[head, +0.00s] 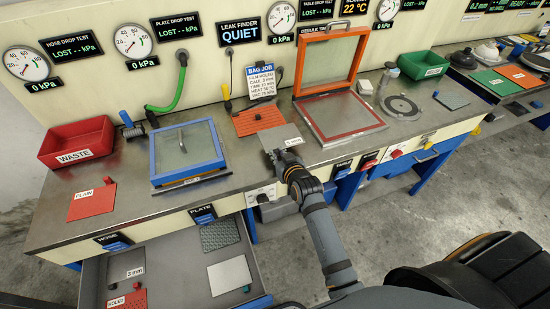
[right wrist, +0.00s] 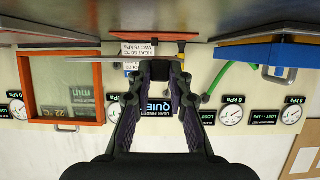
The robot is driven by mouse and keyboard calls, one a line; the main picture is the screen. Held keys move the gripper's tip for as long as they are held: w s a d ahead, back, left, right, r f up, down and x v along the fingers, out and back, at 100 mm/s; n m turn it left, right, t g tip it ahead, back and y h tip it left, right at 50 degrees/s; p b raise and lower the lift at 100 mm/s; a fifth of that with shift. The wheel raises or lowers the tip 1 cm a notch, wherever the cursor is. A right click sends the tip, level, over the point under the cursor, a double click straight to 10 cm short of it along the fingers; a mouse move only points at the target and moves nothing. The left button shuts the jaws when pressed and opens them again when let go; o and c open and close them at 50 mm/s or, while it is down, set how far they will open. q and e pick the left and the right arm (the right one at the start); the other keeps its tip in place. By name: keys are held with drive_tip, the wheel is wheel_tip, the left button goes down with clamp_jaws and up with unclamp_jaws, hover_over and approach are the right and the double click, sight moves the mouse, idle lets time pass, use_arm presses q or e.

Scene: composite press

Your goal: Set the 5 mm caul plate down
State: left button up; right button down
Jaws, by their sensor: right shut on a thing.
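The 5 mm caul plate (head: 283,136) is a grey flat plate with a small white label. My right gripper (head: 275,158) is shut on its front edge, near the front of the steel bench. In the right wrist view, which is upside down, the plate (right wrist: 100,59) shows as a thin edge at my right fingertips (right wrist: 162,66). It looks level and a little above the bench top; any contact is hard to tell. An orange perforated sheet (head: 250,123) lies just behind and left of the plate. My left gripper is not in view.
The red-framed debulk table (head: 343,134) stands open on the right, the blue-framed glass lid (head: 158,178) on the left. A bag job card (head: 261,82) stands behind. A drawer (head: 262,285) is open below, holding several plates. Bare bench (head: 238,165) lies left of the gripper.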

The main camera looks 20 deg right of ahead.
drive_tip(key=shift+w+f, duration=0.6)
drive_tip(key=shift+f, duration=0.1)
drive_tip(key=shift+w+f, duration=0.2)
drive_tip(key=shift+f, duration=1.6)
drive_tip(key=shift+a, duration=0.1)
drive_tip(key=c, duration=1.3)
unclamp_jaws()
drive_tip(key=shift+f, duration=0.15)
drive_tip(key=shift+o, duration=0.2)
drive_tip(key=shift+s+r, duration=0.1)
drive_tip(key=shift+r, duration=0.1)
drive_tip(key=v, duration=1.1)
drive_tip(key=shift+s, duration=0.4)
